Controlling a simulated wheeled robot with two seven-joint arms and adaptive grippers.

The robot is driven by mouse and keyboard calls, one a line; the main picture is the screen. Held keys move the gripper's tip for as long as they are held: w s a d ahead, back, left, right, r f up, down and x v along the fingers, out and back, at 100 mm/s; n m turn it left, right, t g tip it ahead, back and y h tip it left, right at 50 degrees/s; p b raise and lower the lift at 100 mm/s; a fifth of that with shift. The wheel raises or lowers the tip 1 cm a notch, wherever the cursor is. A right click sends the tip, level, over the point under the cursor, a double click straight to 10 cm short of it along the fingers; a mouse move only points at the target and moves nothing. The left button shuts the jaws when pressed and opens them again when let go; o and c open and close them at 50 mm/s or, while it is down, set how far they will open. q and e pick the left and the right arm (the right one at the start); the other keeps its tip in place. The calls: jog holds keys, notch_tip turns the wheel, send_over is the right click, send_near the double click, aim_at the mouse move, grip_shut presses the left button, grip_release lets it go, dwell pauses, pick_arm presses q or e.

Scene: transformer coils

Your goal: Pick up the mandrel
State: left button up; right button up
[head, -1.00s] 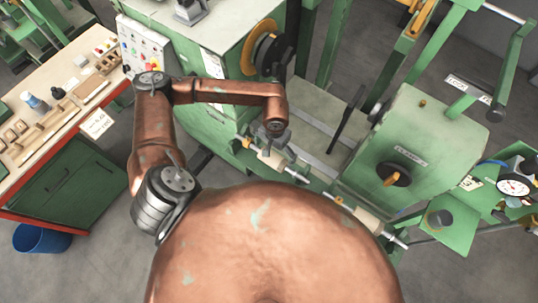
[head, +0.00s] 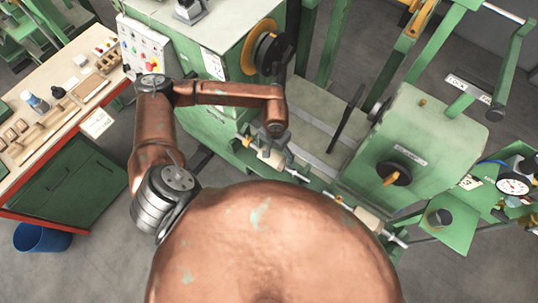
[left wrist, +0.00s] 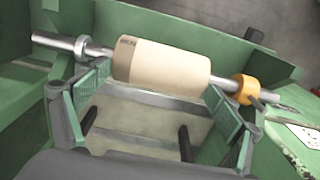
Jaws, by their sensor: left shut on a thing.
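The mandrel (head: 268,157) is a cream cylinder on a metal shaft, at the front of the green machine in the head view. In the left wrist view the mandrel (left wrist: 165,62) lies across the picture, with a steel collar on the left of its shaft and an orange collar on the right. My left gripper (head: 275,149) comes down on it from above and is shut on it. Its two fingers (left wrist: 152,85) show left and right of the cream body in the wrist view. Exact finger contact is partly hidden. My right gripper is not in view.
A similar cream roller on a shaft (head: 368,218) sits further right by the green gearbox (head: 418,140). A dial gauge (head: 513,187) is at the far right. A workbench (head: 20,185) with small parts stands left, with a blue bin (head: 42,238) below it.

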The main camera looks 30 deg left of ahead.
pick_arm(q)
jog(key=c, duration=0.5)
